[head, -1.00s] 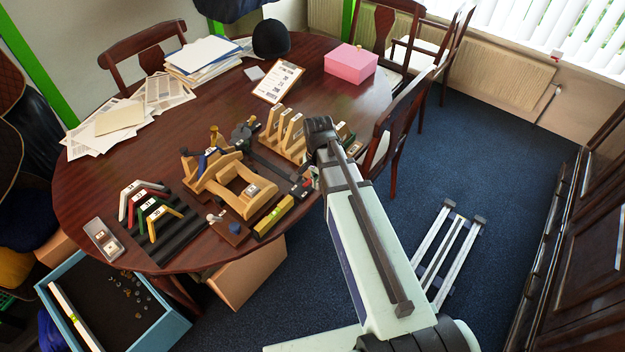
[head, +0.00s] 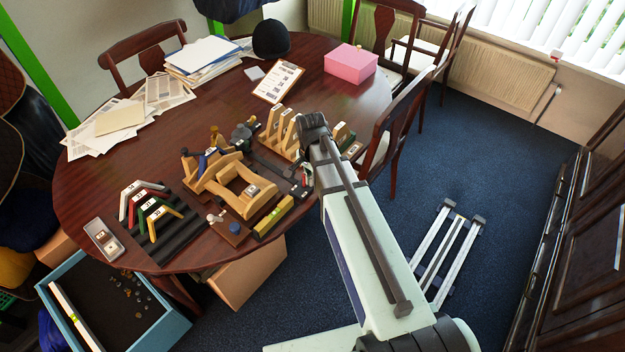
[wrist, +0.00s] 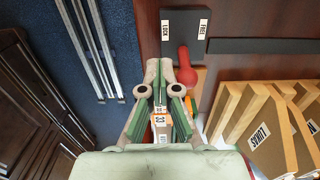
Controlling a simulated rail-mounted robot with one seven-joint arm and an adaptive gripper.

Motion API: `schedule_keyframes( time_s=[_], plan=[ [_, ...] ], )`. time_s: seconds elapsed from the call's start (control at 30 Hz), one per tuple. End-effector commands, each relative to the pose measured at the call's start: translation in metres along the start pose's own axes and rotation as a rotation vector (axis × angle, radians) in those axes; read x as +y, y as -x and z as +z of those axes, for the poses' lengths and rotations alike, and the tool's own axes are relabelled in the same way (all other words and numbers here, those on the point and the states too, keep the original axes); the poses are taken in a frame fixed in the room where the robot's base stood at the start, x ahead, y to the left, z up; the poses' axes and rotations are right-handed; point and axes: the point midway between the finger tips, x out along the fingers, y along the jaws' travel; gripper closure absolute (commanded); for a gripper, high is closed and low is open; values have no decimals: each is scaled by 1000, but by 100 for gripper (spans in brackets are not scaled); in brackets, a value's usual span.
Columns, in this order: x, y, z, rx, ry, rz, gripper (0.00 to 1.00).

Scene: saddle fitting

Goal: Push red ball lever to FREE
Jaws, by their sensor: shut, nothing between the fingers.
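The red ball lever (wrist: 186,72) shows in the wrist view, just right of my gripper's tips. It stands at a dark plate with a white LOCK label (wrist: 165,30) on the left and a white FREE label (wrist: 203,29) on the right. The red lever lies between the two labels' columns, below them in the picture. My gripper (wrist: 160,75) is shut and empty, its tips close to the lever's left side; I cannot tell whether they touch.
Wooden racks (wrist: 265,120) stand to the right of the gripper in the wrist view, one labelled LUKAS. A wooden saddle stand (head: 235,185) and coloured angled pieces (head: 145,205) lie on the table (head: 340,95) to the left. The table's edge runs close by, with blue carpet beyond.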

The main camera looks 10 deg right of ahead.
Motion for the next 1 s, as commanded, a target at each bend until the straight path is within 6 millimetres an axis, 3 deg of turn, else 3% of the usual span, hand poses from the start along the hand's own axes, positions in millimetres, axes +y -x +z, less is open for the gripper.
schedule_keyframes(
  time_s=[0.53,1.0],
  plan=[
    [-14,1,0,1,-1,2,100],
    [-2,1,0,1,-1,2,100]
  ],
)
